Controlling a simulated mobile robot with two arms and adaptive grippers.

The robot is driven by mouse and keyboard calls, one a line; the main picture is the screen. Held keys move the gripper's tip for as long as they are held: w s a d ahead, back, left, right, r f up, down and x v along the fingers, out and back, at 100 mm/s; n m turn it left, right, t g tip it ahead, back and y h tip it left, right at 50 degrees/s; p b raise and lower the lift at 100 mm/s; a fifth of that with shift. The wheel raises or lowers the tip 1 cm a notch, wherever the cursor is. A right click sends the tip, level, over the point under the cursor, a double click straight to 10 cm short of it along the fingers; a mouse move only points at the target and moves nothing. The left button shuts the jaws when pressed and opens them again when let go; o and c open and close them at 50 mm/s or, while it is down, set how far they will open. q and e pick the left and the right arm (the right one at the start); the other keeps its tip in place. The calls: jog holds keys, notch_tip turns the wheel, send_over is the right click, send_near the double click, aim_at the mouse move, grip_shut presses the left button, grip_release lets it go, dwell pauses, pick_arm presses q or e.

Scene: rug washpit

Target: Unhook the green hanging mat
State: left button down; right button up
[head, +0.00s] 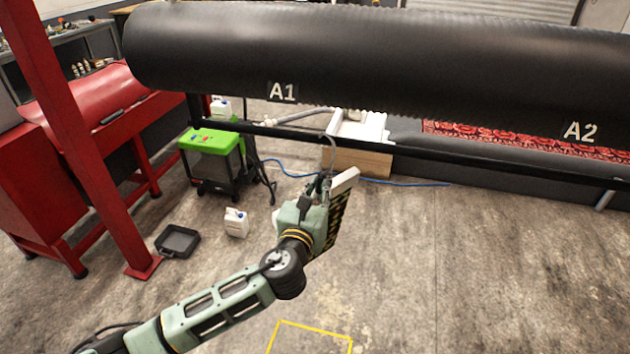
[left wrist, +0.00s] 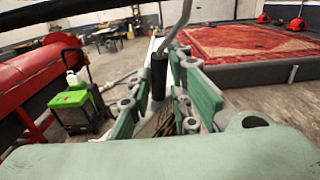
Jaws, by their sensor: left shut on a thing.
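The hanging mat (head: 337,222) shows nearly edge-on in the head view, dark with a yellowish pattern, under a pale top bar (head: 346,179). Its green colour is hard to make out. A thin grey metal hook (head: 332,150) comes down from the dark rail to its top; the hook's rod also shows in the left wrist view (left wrist: 181,24). My left gripper (head: 321,186) is at the mat's top, its fingers shut around a dark upright grip (left wrist: 158,76). Whether the hook still bears the mat is hidden by the fingers. My right gripper is out of view.
A large black roller (head: 400,55) marked A1 and A2 and a dark rail (head: 440,156) span the space ahead. The right floor is clear.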

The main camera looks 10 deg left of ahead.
pick_arm(q)
jog(key=shift+s+d+r+p, duration=0.1)
jog(key=shift+s+d+p, duration=0.7)
jog(key=shift+s+d, duration=1.3)
jog(key=shift+a, duration=0.2)
